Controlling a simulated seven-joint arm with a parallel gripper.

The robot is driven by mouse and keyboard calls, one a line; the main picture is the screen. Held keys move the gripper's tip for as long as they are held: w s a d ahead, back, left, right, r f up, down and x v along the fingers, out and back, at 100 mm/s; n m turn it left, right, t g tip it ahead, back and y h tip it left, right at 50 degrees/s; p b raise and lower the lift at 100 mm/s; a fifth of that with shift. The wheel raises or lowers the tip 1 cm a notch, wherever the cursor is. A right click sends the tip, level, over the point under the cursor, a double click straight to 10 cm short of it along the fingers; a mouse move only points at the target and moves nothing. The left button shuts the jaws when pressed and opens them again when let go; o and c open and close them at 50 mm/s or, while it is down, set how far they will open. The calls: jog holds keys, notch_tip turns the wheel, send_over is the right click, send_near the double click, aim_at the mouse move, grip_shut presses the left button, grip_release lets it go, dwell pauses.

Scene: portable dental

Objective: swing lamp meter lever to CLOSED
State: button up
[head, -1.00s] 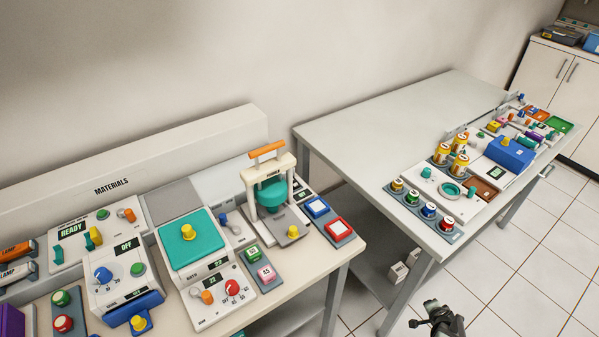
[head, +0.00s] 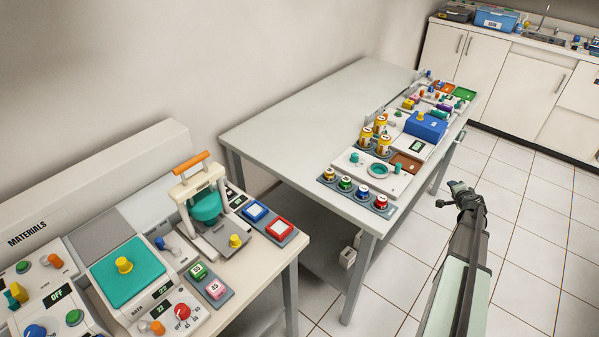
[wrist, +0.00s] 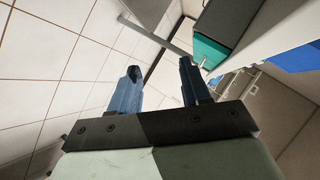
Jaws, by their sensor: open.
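I cannot make out a lamp meter or its lever labelled as such in these views. Devices with levers and knobs stand on the near MATERIALS bench (head: 262,268) at the left and on the farther grey table (head: 290,115). My gripper (head: 459,190) is at the right of the head view, over the tiled floor and apart from both tables. In the wrist view my gripper (wrist: 160,80) has its two blue-grey fingers spread, with nothing between them.
The far table carries a blue box (head: 426,126), yellow jars (head: 380,128) and several coloured-lid pots. A white press with an orange handle (head: 191,163) stands on the near bench. White cabinets (head: 520,85) line the back right. Open tiled floor (head: 510,215) lies between.

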jog(key=w+a+r+t+y, duration=0.1)
jog(key=w+r+y, duration=0.1)
jog(key=w+r, duration=0.6)
jog(key=w+r+t+y, duration=0.2)
jog(key=w+r+y, duration=0.15)
jog(key=r, duration=0.85)
jog(key=w+a+r+n+y, duration=0.1)
jog(key=w+a+r+y, duration=0.1)
jog(key=w+a+r, duration=0.35)
jog(key=w+a+r+n+g+y, duration=0.1)
jog(key=a+r+n+g+y, duration=0.3)
jog(key=a, duration=2)
jog(key=w+a+f+n+g, duration=0.15)
jog(key=a+n, duration=0.45)
jog(key=a, duration=1.9)
jog(key=s+a+r+n+g, duration=0.15)
jog(key=s+a, duration=0.25)
jog(key=a, duration=0.6)
jog(key=s+a+n+g, duration=0.2)
jog(key=s+a+n, duration=0.15)
jog(key=a, duration=0.65)
jog(key=n+g+h, duration=0.3)
jog(key=n+h, duration=0.1)
jog(key=n, duration=0.7)
send_near(52, 257)
jog(key=x, duration=0.9)
jog(key=shift+f, duration=0.2)
